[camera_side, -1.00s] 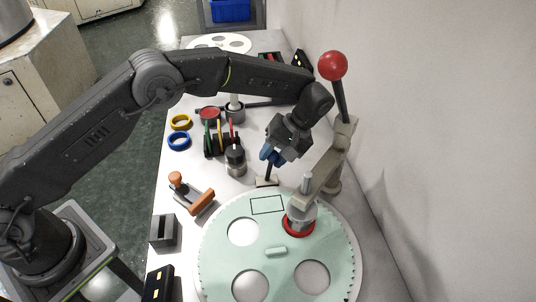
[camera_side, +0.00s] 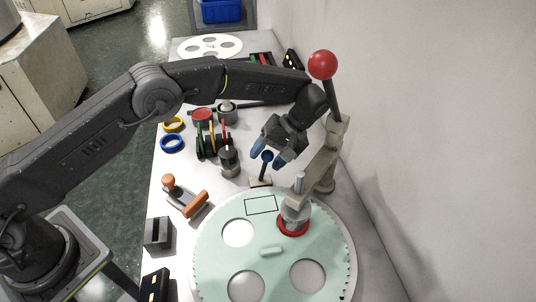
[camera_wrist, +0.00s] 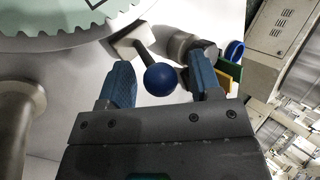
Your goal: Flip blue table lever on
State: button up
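The table lever has a blue ball knob (camera_side: 267,156) on a dark stem that rises from a small pale base (camera_side: 260,182) beyond the green plate. In the side view the lever stands nearly upright with a slight lean. My gripper (camera_side: 268,158) is above the lever with its two blue fingers pointing down, one on each side of the knob. In the wrist view the fingers (camera_wrist: 161,62) are apart. The blue knob (camera_wrist: 160,79) shows between them with a narrow gap on both sides. The stem runs from the knob to the base (camera_wrist: 131,38).
A press arm with a red ball handle (camera_side: 323,65) stands close right of my gripper. The round green plate (camera_side: 215,270) lies in front. A dark cylinder (camera_side: 229,162), a rack of coloured pieces (camera_side: 207,142) and an orange-handled tool (camera_side: 194,204) are to the left.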

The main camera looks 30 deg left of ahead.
jog(key=shift+r, duration=0.1)
jog(key=r, duration=0.2)
jog(key=a+r, duration=0.1)
jog(key=r, duration=0.1)
jog(key=shift+r, duration=0.35)
jog(key=s+a+r, duration=0.1)
jog(key=a+r, duration=0.5)
jog(key=a, duration=0.4)
jog(key=shift+s+a, duration=0.25)
jog(key=shift+a, duration=0.05)
